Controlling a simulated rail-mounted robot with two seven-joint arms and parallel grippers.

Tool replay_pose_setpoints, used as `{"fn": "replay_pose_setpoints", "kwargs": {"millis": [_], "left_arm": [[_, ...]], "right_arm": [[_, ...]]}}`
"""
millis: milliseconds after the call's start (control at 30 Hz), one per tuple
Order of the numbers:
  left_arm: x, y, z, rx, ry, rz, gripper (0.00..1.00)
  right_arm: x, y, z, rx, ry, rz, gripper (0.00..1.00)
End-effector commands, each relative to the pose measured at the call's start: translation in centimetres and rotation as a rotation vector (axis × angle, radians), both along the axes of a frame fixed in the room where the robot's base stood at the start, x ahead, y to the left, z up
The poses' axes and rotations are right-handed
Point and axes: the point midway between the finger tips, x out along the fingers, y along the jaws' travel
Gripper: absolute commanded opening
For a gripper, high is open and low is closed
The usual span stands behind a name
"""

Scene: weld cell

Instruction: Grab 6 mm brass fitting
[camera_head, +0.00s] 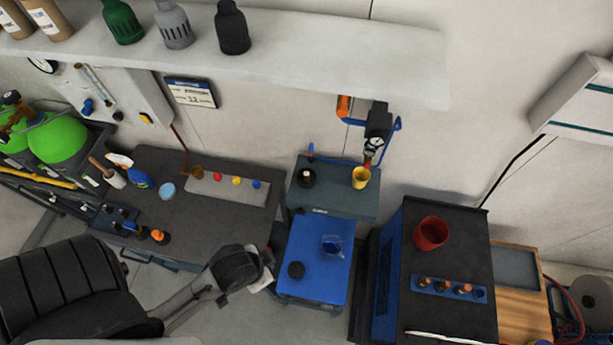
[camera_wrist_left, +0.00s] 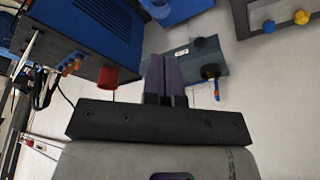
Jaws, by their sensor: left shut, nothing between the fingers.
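My left gripper (camera_head: 262,272) is beside the left edge of the blue cart top in the head view, above the floor gap by the dark bench. In the left wrist view its two fingers (camera_wrist_left: 164,80) are pressed together with nothing between them. A blue rack (camera_head: 421,285) on the right cabinet holds several small copper-topped pieces. I cannot tell which piece, if any, is the 6 mm brass fitting. My right gripper is not in view.
A red cup (camera_head: 430,232) stands on the right cabinet and also shows in the left wrist view (camera_wrist_left: 107,77). The blue cart top (camera_head: 318,262) bears a clear blue cup and a black disc. A yellow cup (camera_head: 361,177) stands behind it. A shelf (camera_head: 300,60) overhangs the back.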

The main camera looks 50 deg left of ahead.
Motion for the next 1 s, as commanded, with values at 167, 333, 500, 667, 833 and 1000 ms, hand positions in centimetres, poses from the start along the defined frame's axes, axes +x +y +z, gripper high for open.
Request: {"fn": "replay_pose_setpoints", "kwargs": {"millis": [167, 333, 500, 667, 833, 1000], "left_arm": [[0.0, -0.01, 0.0, 0.0, 0.0, 0.0, 0.0], [0.0, -0.01, 0.0, 0.0, 0.0, 0.0, 0.0], [0.0, -0.01, 0.0, 0.0, 0.0, 0.0, 0.15], [0.0, -0.01, 0.0, 0.0, 0.0, 0.0, 0.31], [0.0, -0.01, 0.0, 0.0, 0.0, 0.0, 0.36], [0.5, -0.01, -0.24, -0.001, -0.011, 0.0, 0.36]], "right_arm": [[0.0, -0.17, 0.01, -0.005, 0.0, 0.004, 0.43], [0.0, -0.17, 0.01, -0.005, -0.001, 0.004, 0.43], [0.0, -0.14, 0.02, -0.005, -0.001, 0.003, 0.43], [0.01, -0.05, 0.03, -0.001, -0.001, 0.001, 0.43], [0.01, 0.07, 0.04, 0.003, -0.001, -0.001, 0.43], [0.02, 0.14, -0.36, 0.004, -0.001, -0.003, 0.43]]}}
